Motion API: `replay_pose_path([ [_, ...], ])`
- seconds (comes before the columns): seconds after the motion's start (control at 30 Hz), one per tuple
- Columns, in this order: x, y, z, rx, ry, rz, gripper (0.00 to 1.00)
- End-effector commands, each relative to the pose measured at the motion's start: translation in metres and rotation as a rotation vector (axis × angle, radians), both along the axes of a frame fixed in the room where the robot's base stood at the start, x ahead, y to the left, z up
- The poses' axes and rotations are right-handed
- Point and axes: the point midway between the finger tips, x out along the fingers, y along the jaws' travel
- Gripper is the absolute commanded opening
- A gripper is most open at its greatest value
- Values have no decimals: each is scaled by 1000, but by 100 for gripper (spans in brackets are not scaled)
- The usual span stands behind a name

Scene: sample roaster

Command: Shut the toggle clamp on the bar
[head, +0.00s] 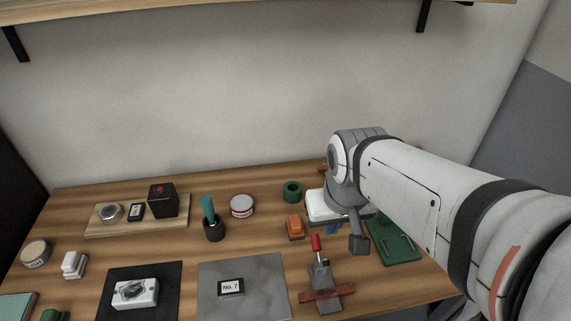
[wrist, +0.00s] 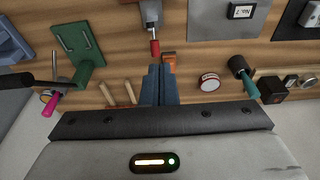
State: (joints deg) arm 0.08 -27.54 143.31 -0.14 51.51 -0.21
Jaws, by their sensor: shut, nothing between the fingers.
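The toggle clamp (head: 319,274) has a grey metal body and a red-tipped handle (head: 316,242) that points away from the front, towards the wall side. A reddish-brown bar (head: 327,295) lies crosswise at the clamp's near end. In the wrist view the clamp (wrist: 151,14) is at the top middle, its red handle (wrist: 155,48) pointing towards my fingers. My gripper (wrist: 159,72) has blue fingers that are shut and empty, a little apart from the handle tip in the picture. In the head view my wrist largely hides the gripper (head: 333,229).
An orange block (head: 295,228) and green ring (head: 292,191) stand left of my wrist. A dark cup with a teal brush (head: 213,229), a round tin (head: 242,206) and a grey plate (head: 245,295) are further left.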

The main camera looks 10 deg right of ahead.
Motion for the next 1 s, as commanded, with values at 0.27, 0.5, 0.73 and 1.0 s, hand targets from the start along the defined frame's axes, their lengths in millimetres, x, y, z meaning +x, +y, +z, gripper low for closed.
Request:
replay_pose_path([
  [0.27, 4, 1, -16, -43, 56, 60, 0],
  [0.5, 29, 11, -84, -300, 310, 377, 0],
  [0.73, 71, 29, -151, -656, 543, 730, 0],
  [1.0, 117, 71, -211, -1035, 682, 1033, 0],
])
